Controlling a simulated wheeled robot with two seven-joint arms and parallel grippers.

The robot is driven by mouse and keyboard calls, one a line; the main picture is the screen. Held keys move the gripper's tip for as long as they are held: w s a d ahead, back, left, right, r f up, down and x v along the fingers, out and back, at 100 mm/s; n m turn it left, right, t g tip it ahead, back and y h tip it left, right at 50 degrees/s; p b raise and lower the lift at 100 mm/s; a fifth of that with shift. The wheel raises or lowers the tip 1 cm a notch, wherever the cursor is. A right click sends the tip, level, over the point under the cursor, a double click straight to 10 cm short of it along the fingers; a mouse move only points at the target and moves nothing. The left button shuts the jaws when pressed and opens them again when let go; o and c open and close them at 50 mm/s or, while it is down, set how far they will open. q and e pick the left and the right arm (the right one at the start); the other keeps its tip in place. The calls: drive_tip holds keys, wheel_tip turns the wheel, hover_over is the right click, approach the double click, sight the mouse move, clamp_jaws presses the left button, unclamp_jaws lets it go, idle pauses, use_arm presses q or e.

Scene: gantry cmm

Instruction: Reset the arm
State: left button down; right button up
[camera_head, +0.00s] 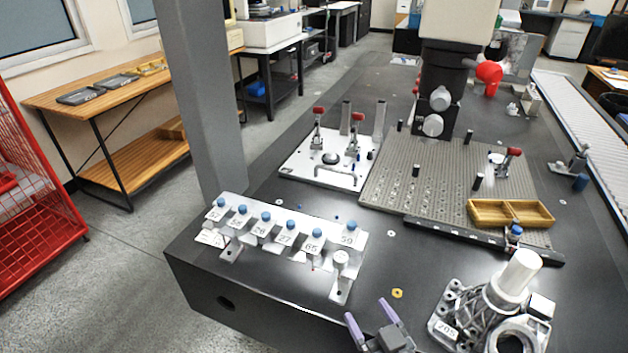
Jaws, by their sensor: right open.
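My right gripper (371,324) shows at the bottom edge of the head view, with its two light purple fingers spread apart and nothing between them. It is over the front part of the dark table (260,283), left of a metal casting (490,310) labelled 205 and to the right of the numbered rack. Most of my right arm is cut off by the frame. My left gripper is not in view.
A white rack (345,240) with several blue-topped, numbered pieces stands at the front left. Behind are a white fixture plate (300,165) with red-handled clamps, a perforated plate (400,190) and a yellow two-part tray (510,213). A grey column (200,90) rises at the left.

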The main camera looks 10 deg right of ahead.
drive_tip(key=s+d+f+g+h, duration=0.1)
drive_tip(key=s+f+g, duration=0.3)
drive_tip(key=s+f, duration=0.45)
drive_tip(key=s+f+g+h, duration=0.1)
drive_tip(key=s+f+g, duration=0.4)
drive_tip(key=f, duration=0.7)
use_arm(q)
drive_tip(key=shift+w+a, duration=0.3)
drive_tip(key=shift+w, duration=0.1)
use_arm(e)
drive_tip(key=s+d+f+g, duration=0.1)
drive_tip(key=s+f+g, duration=0.3)
drive_tip(key=s, duration=0.7)
drive_tip(key=s+d+f+g+h, duration=0.1)
drive_tip(key=s+f+g, duration=0.2)
drive_tip(key=s, duration=0.8)
drive_tip(key=shift+d+f+n+g, duration=0.15)
drive_tip(key=shift+f+n+g, duration=0.25)
drive_tip(key=shift+g, duration=0.2)
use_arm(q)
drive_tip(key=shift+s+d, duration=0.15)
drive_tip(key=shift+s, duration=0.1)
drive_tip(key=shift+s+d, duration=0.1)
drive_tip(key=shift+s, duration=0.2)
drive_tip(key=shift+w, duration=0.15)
